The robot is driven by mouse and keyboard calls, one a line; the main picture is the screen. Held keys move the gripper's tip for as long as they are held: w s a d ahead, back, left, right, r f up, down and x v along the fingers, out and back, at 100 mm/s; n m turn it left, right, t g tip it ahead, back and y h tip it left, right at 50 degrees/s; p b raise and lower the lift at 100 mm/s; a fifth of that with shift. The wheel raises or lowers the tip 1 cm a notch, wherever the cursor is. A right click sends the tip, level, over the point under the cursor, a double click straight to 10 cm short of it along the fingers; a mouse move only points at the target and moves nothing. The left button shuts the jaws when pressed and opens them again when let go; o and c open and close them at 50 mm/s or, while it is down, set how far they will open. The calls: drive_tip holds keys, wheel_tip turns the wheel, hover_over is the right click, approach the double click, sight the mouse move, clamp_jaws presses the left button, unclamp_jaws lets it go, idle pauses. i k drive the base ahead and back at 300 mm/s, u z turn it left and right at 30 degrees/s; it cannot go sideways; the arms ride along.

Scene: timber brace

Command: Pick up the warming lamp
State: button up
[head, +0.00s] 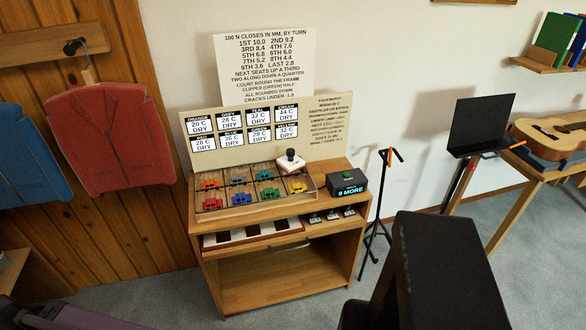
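A small white block with a black knob on top (291,160) stands at the back right of the wire-framed rack on the wooden cabinet. It may be the warming lamp, but I cannot tell for sure. The rack (240,202) holds several small coloured clamp-like pieces in rows, in red, blue, green, orange and yellow among others. My gripper is not in view.
A black box with a green button and lit display (346,186) sits right of the rack. A black stand (374,215) is beside the cabinet. A large dark block (445,270) fills the lower right foreground. Signs stand behind.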

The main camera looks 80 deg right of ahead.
sight(291, 162)
drive_tip(key=k, duration=1.85)
drive_tip(key=z, duration=2.3)
drive_tip(key=i, duration=0.5)
drive_tip(key=u, duration=0.25)
